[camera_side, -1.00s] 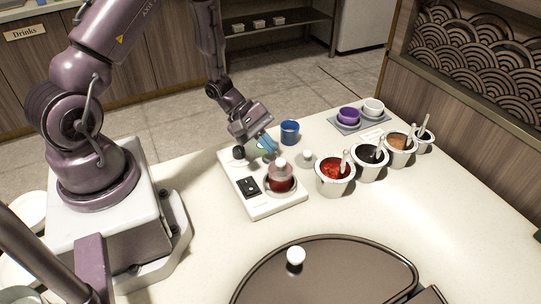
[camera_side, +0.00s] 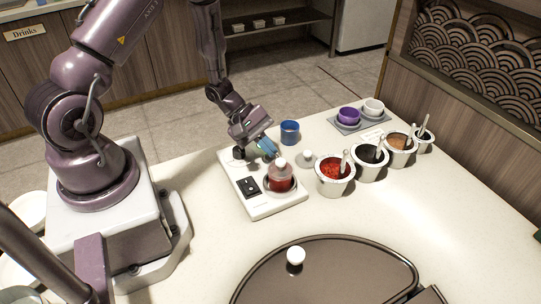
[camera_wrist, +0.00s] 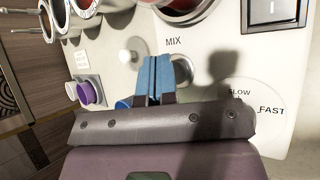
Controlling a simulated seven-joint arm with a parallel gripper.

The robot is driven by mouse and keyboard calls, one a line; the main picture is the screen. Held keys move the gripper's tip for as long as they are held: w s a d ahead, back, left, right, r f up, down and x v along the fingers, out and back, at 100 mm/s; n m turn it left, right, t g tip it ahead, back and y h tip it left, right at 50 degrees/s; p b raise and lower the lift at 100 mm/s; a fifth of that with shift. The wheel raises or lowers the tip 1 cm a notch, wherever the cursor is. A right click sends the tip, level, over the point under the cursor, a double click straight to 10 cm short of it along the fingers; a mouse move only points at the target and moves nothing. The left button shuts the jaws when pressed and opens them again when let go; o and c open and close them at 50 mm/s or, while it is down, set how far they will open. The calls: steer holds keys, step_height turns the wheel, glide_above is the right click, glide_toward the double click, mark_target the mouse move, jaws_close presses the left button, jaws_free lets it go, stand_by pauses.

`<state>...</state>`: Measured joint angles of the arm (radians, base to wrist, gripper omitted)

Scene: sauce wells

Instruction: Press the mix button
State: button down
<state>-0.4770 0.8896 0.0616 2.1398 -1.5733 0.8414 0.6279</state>
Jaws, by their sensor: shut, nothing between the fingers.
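The mixer base (camera_side: 273,210) is a white slab on the counter. In the wrist view the word MIX is printed on it, above a round metallic-rimmed button (camera_wrist: 184,69). My gripper (camera_side: 273,152) is shut and empty, with its blue fingers low over the far end of the base. In the wrist view my gripper (camera_wrist: 153,60) covers the left part of the button. The fingertips look very close to the button, but I cannot tell whether they touch it. In the side view the fingers hide most of the button.
A jar of red sauce (camera_side: 281,178) and a black switch (camera_side: 248,187) sit on the base. A dial marked SLOW and FAST (camera_wrist: 262,108) is beside the button. A blue cup (camera_side: 290,132) stands behind. Sauce wells (camera_side: 335,185) line the right. The front holds a round dark lid (camera_side: 330,275).

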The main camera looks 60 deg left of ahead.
mark_target(268, 158)
steer(key=shift+f, duration=0.75)
stand_by(0.7)
steer(key=shift+w+d, duration=0.1)
stand_by(0.4)
steer(key=shift+r, duration=0.9)
steer(key=shift+r, duration=2.45)
